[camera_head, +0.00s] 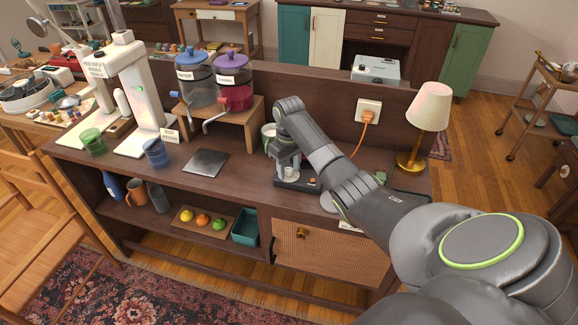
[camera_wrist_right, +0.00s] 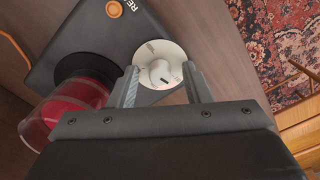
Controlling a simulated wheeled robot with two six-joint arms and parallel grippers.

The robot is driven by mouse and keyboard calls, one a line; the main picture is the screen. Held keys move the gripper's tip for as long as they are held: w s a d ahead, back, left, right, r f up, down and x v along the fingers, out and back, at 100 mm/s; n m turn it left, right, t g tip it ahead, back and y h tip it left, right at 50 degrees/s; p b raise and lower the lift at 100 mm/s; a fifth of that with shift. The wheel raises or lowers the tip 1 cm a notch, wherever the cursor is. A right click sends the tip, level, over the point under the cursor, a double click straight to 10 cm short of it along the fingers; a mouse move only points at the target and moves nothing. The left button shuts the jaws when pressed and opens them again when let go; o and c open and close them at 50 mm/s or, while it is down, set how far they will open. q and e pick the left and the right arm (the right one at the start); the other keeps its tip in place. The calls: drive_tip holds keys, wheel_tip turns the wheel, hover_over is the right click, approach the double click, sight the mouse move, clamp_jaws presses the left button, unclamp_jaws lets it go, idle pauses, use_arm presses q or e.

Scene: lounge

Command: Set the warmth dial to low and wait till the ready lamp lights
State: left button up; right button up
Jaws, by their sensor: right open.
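The warmth dial (camera_wrist_right: 152,52) is a round white disc with a raised knob and a dark mark, seen in the right wrist view; its printed settings are too small to read. My right gripper (camera_wrist_right: 161,74) is open, with one finger on each side of the knob; I cannot tell whether they touch it. The ready lamp (camera_wrist_right: 114,9) is an orange disc beside partly cut-off lettering on the dark base (camera_wrist_right: 88,32); I cannot tell whether it is lit. In the head view my right gripper (camera_head: 287,153) is over the dark base (camera_head: 297,185). My left gripper is out of view.
A red jar (camera_wrist_right: 70,112) stands by the base in the wrist view. The brass lamp (camera_head: 428,108) and wall socket (camera_head: 368,108) are to the right. Two drink dispensers (camera_head: 233,82) stand at the back left. A dark square plate (camera_head: 204,162) lies left on the counter.

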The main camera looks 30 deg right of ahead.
drive_tip(key=shift+c, duration=0.4)
clamp_jaws()
drive_tip(key=shift+r+m+p, duration=0.25)
drive_tip(key=shift+m+p, duration=0.35)
drive_tip(key=shift+p, duration=0.4)
drive_tip(key=m+p, duration=0.4)
drive_tip(key=shift+r+p, duration=0.1)
drive_tip(key=shift+p, duration=0.3)
drive_tip(key=m+p, duration=0.3)
drive_tip(key=m, duration=0.1)
drive_tip(key=shift+m, duration=0.3)
drive_tip(key=shift+w+f+m+p, duration=0.15)
drive_tip(key=shift+m+p, duration=0.7)
drive_tip(key=shift+m, duration=1.05)
drive_tip(key=shift+f, duration=0.1)
drive_tip(key=shift+o, duration=0.4)
unclamp_jaws()
